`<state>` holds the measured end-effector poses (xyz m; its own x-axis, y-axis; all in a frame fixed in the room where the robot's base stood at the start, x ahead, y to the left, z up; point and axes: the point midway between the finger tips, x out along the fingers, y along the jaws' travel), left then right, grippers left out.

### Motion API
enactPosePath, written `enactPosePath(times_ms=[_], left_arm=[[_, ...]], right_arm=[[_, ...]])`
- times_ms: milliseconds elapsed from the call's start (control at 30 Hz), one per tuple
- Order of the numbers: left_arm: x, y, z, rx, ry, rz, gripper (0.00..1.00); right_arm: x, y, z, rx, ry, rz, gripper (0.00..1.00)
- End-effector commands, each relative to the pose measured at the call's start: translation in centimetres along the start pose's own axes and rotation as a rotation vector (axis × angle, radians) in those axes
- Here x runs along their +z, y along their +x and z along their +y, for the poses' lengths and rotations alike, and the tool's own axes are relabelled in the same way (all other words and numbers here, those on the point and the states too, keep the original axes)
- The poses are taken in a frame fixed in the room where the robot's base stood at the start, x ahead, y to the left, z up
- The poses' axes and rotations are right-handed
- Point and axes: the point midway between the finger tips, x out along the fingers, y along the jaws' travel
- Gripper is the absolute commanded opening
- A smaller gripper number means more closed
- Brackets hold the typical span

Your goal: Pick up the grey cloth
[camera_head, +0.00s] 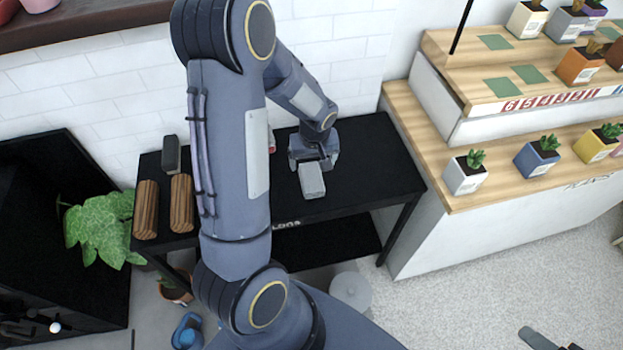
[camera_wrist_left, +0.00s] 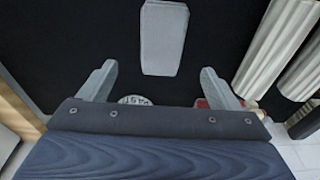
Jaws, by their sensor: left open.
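The grey cloth (camera_head: 312,180) is a light grey, folded, block-like piece lying on the black table (camera_head: 370,165). It also shows at the top middle of the left wrist view (camera_wrist_left: 163,38). My left gripper (camera_head: 314,163) is open, on the wall side of the cloth and close to it. In the left wrist view, my left fingertips (camera_wrist_left: 158,70) stand apart, one to each side of the cloth's line, with the cloth just ahead of them. Dark parts at the lower right edge of the head view look like my right gripper (camera_head: 550,341), mostly cut off.
Two brown ridged rolls (camera_head: 147,210) and a dark grey block (camera_head: 171,155) are at the table's left end. Behind is a white brick wall (camera_head: 330,50). A wooden plant stand (camera_head: 420,125) with several pots is right. A round label (camera_wrist_left: 134,100) lies under the left gripper.

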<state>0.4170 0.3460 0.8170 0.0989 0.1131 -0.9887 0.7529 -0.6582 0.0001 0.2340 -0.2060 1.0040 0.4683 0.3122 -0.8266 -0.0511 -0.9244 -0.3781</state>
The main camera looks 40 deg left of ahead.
Motion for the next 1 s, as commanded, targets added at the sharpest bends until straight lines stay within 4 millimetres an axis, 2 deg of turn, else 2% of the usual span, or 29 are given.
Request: enactPosePath(times_ms=[267,500,633,833,867,1000], left_arm=[[0.2,3.1,-0.2,-0.004,0.0,-0.003,0.85],[0.6,6.6,-0.3,-0.003,0.0,-0.003,0.85],[0.6,7.4,-0.3,-0.001,0.001,-0.001,0.85],[0.6,7.5,-0.3,0.0,0.0,0.0,0.85],[0.6,7.5,-0.3,0.0,0.0,0.0,0.83],[0.6,7.5,-0.3,0.0,0.0,0.0,0.65]], right_arm=[[-0.1,-0.1,-0.1,0.0,0.0,0.0,0.62],[-0.2,-0.5,-0.2,0.0,0.0,0.0,0.62],[-0.2,-0.5,-0.2,0.0,0.0,0.0,0.62],[-0.2,-0.5,-0.2,0.0,0.0,0.0,0.62],[-0.2,-0.5,-0.2,0.0,0.0,0.0,0.62],[-0.2,-0.5,-0.2,0.0,0.0,0.0,0.62]])
